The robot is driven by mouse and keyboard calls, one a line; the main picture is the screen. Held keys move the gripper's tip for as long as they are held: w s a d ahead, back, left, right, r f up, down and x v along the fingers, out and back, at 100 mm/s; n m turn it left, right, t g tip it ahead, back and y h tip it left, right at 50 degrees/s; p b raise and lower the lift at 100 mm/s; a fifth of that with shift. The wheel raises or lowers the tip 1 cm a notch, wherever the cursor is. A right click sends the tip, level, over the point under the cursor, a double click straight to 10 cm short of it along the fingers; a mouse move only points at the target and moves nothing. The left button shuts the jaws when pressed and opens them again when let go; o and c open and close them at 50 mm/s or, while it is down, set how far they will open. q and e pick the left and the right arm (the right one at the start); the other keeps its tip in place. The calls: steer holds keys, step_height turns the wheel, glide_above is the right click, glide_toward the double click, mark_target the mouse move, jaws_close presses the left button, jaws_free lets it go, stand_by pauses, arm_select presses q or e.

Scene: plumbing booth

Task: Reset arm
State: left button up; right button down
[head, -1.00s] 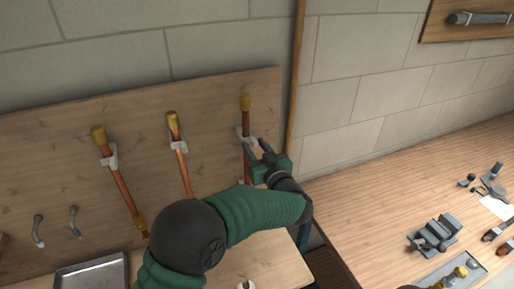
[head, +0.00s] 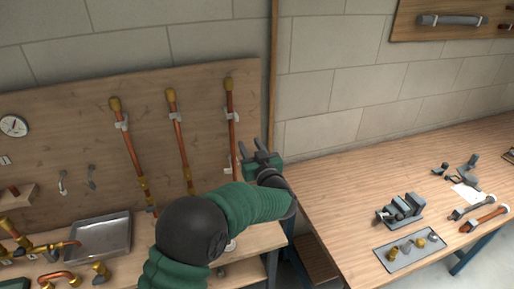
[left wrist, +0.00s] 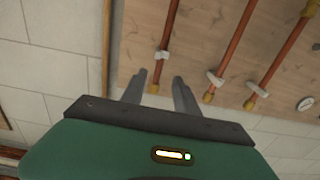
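My left gripper (head: 262,160) is at the right end of the wooden pipe board, beside the rightmost copper pipe (head: 231,115). In the left wrist view its two fingers (left wrist: 155,88) stand apart with nothing between them. The brass end of the nearest pipe (left wrist: 154,84) shows beyond the gap, against the board. My green and black left arm covers part of the bench below the board. My right gripper is not in view.
Two more copper pipes (head: 178,135) hang in clips on the board. A metal tray (head: 103,238) and brass fittings lie on the left bench. The right bench holds a vise (head: 402,209), a small tray of fittings (head: 390,264) and tools. A wooden post (head: 273,70) stands beside the board.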

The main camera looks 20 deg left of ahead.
arm_select(q)
steer(key=s+d+f+m+g+h, duration=0.4)
steer(key=s+d+f+m+h, duration=0.2)
steer(key=s+f+h, duration=0.4)
steer(key=s+a+f+g, duration=0.2)
steer(key=s+f, duration=0.1)
steer(key=s, duration=0.5)
steer(key=s+a+f+g, duration=0.2)
steer(key=s+f+g, duration=0.1)
steer(key=s, duration=0.6)
steer(key=s+a+f+g+b, duration=0.1)
steer(key=s+f+g, duration=0.2)
steer(key=s, duration=0.6)
step_height(320, 180, down, 2)
steer(key=shift+a+f+m, duration=0.1)
steer(key=shift+a+m, duration=0.3)
